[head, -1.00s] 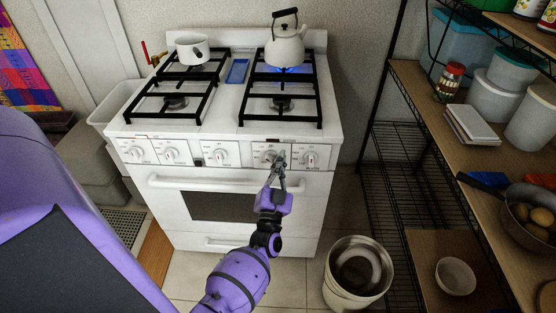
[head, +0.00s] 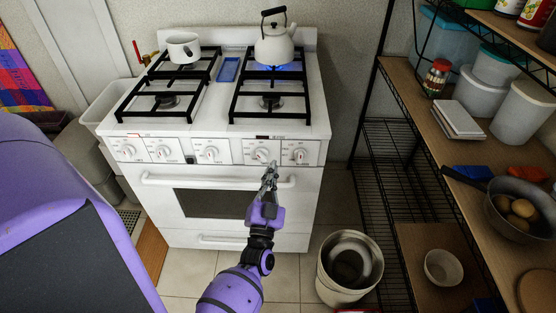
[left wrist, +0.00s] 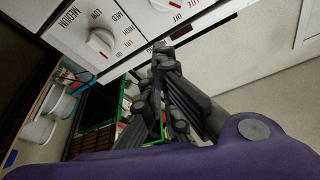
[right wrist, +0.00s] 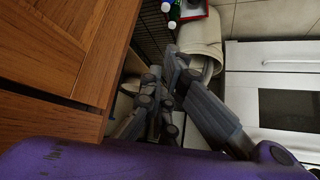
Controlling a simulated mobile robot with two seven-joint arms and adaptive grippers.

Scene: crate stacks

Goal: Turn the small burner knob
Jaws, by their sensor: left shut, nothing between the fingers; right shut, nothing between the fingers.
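A white stove has a row of several white knobs with red marks along its front panel. My left gripper (head: 270,168) is shut and empty, just in front of and below the fourth knob from the left (head: 262,154). The rightmost knob (head: 300,155) is to its right. In the left wrist view, a knob (left wrist: 100,40) shows large beside the fingers, with OFF, LITE, HIGH, MED and LOW lettering. The fingertips (left wrist: 160,52) appear clear of it. I cannot tell which knob is the small burner's. My right gripper (right wrist: 163,68) is shut and empty, away from the stove.
A kettle (head: 274,47) stands over a blue flame (head: 283,69) at the back right burner; a white pot (head: 184,48) is at the back left. The oven handle (head: 215,181) runs below the knobs. A bin (head: 350,275) and shelves (head: 410,85) are right.

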